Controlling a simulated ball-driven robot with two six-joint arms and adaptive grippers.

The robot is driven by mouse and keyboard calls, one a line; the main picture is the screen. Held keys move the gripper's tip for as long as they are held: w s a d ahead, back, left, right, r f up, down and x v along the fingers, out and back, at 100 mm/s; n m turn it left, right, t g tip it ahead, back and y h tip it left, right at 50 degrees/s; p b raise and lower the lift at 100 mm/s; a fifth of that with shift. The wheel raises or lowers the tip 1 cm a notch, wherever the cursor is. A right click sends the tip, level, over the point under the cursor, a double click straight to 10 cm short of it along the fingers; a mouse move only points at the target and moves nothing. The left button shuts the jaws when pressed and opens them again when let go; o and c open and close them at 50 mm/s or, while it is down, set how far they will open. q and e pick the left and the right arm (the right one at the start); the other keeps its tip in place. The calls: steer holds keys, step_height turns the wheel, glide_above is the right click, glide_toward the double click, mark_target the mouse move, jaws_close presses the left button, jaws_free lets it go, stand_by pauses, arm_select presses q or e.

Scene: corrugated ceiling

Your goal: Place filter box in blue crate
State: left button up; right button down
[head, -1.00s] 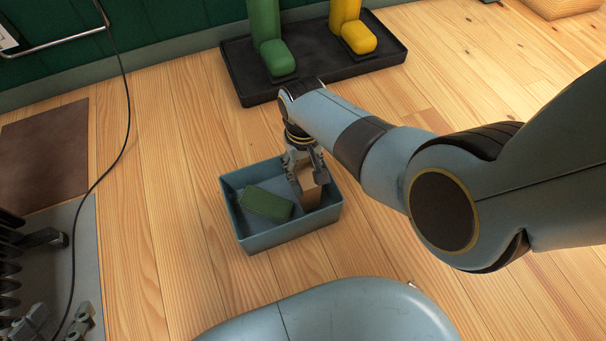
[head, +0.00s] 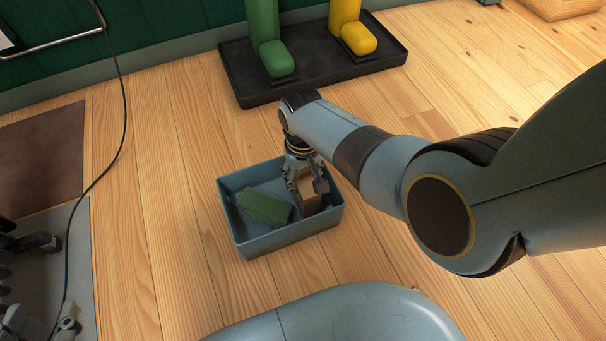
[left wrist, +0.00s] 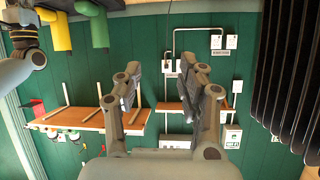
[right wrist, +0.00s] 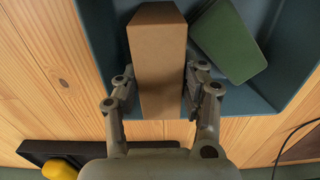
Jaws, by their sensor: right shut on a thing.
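The blue crate (head: 290,237) stands on the wooden floor in the head view, and its wall shows in the right wrist view (right wrist: 100,30). My right gripper (head: 306,186) is shut on a brown cardboard box (right wrist: 158,65), which I take as the filter box. The brown box (head: 308,197) is upright inside the crate's right part; its lower end is hidden, so contact with the crate floor cannot be told. A green box (head: 264,206) lies in the crate to its left. My left gripper (left wrist: 166,85) is open and empty, facing a green wall.
A black tray (head: 310,80) with a green and a yellow post stands behind the crate. A black cable (head: 124,110) runs down the left side. Wooden shelves (left wrist: 85,122) hang on the green wall in the left wrist view. The floor left of the crate is clear.

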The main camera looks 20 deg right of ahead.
steer(key=c, duration=0.7)
jaws_free()
arm_select(q)
steer(key=shift+r, duration=0.1)
arm_select(e)
steer(key=shift+r, duration=0.15)
step_height(320, 180, up, 5)
steer(key=p, duration=0.3)
steer(key=shift+w+r+p, duration=0.1)
steer(key=shift+w+p, duration=0.05)
steer(key=shift+p, duration=0.25)
arm_select(q)
steer(key=s+a+r+g+p, duration=0.1)
steer(key=s+r+g+p, duration=0.2)
steer(key=g, duration=0.7)
step_height(320, 180, up, 3)
steer(key=shift+f+y+p, duration=0.1)
steer(key=shift+y+p, duration=0.3)
steer(key=shift+p, duration=0.35)
arm_select(e)
step_height(320, 180, up, 7)
steer(key=shift+f, duration=0.1)
arm_select(q)
steer(key=shift+s+a, duration=0.1)
arm_select(e)
steer(key=shift+s+d, duration=0.1)
steer(key=shift+s, duration=0.1)
